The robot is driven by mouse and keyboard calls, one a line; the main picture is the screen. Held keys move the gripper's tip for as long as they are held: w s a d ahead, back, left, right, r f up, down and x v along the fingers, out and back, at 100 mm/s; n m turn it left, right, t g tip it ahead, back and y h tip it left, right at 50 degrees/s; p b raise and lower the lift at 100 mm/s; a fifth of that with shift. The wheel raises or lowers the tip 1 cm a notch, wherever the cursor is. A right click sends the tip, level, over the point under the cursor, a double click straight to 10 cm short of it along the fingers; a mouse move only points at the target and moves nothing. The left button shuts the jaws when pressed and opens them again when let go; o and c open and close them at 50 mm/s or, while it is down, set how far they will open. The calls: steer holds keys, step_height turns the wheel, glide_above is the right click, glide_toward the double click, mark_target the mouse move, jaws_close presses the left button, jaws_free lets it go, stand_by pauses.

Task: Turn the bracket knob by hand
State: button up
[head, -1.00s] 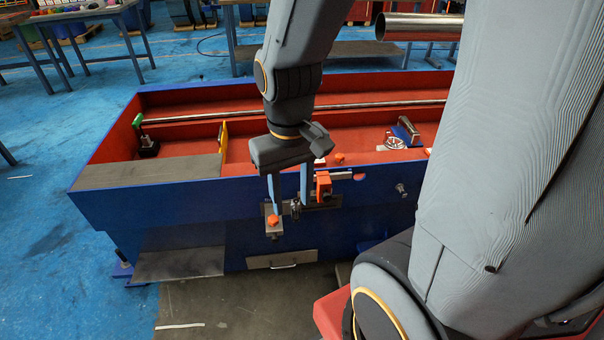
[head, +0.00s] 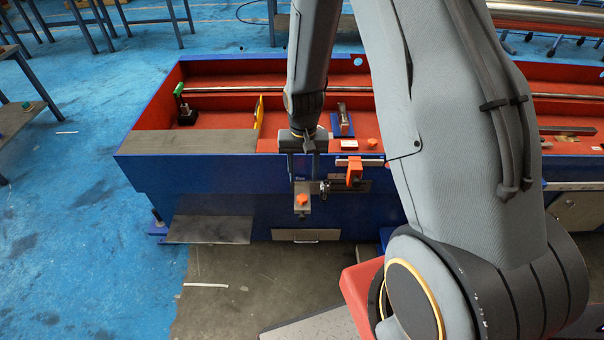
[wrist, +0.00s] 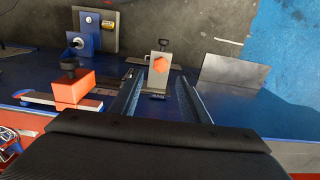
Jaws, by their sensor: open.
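An orange knob (head: 302,199) sits on a grey bracket (head: 302,211) on the front of the blue machine. In the wrist view the knob (wrist: 159,65) faces the camera on its grey bracket (wrist: 163,53), between the lines of my two fingers. My gripper (head: 303,174) is open and empty; in the head view its fingertips are just above the knob. In the wrist view my gripper (wrist: 158,82) has one finger on each side of the bracket. The gap to the knob is hard to judge.
An orange clamp block (head: 354,172) is right of the bracket; its black knob (wrist: 68,63) shows in the wrist view. A dark plate (head: 209,229) juts out at lower left. The red trough (head: 220,104) holds a long rod. Open floor lies in front.

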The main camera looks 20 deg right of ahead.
mark_target(302, 197)
steer(key=f+b, duration=0.2)
steer(key=f, duration=0.1)
steer(key=f+b, duration=0.2)
steer(key=f, duration=0.2)
steer(key=f+b, duration=0.2)
steer(key=f, duration=0.1)
steer(key=shift+w+f, duration=0.2)
steer(key=shift+w, duration=0.2)
steer(key=shift+r, duration=0.1)
steer(key=c, duration=0.8)
steer(key=shift+p, duration=0.3)
